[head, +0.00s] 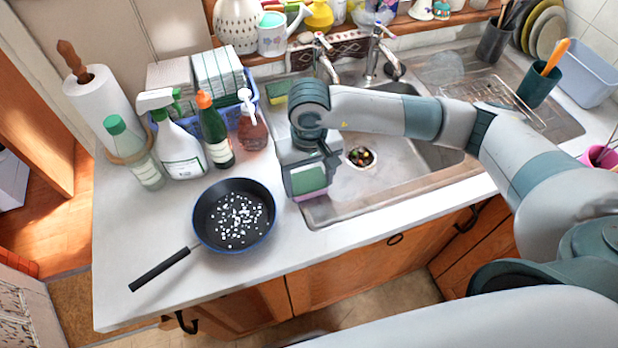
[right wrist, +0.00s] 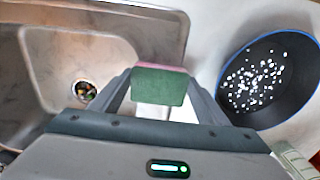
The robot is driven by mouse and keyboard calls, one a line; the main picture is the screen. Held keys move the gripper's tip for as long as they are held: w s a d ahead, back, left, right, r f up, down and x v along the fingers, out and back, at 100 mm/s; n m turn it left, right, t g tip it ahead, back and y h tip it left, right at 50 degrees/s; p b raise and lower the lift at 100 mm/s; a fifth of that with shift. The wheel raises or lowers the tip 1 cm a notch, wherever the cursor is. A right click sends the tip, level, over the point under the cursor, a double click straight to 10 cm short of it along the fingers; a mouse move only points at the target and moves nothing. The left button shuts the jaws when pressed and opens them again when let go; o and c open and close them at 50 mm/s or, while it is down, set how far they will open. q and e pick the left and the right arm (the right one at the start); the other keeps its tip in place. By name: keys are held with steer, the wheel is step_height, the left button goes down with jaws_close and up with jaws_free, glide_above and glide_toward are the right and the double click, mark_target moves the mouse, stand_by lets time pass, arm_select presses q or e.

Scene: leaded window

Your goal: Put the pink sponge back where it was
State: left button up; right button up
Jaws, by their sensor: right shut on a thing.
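My right gripper (head: 310,172) is shut on the pink sponge (head: 309,180), which shows a green face and a thin pink edge. The gripper holds it near the front left corner of the sink (head: 372,187). In the right wrist view the sponge (right wrist: 160,86) sits between the two fingers, with its pink edge along the top. I cannot tell whether it touches the surface below. A second sponge, green and yellow (head: 277,89), lies at the back left of the sink, behind my right wrist. My left gripper is not in view.
A frying pan (head: 234,214) with white bits stands on the counter left of the gripper. Several bottles, including a spray bottle (head: 180,150), and a blue basket (head: 229,115) stand behind it. The sink drain (head: 361,157) holds scraps.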

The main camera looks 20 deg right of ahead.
mark_target(309, 184)
steer(key=shift+f, duration=0.2)
steer(key=o, duration=1)
steer(key=shift+r, duration=0.1)
steer(key=shift+c, duration=0.2)
steer(key=shift+r, duration=0.2)
step_height(309, 184, up, 12)
steer(key=b, duration=0.5)
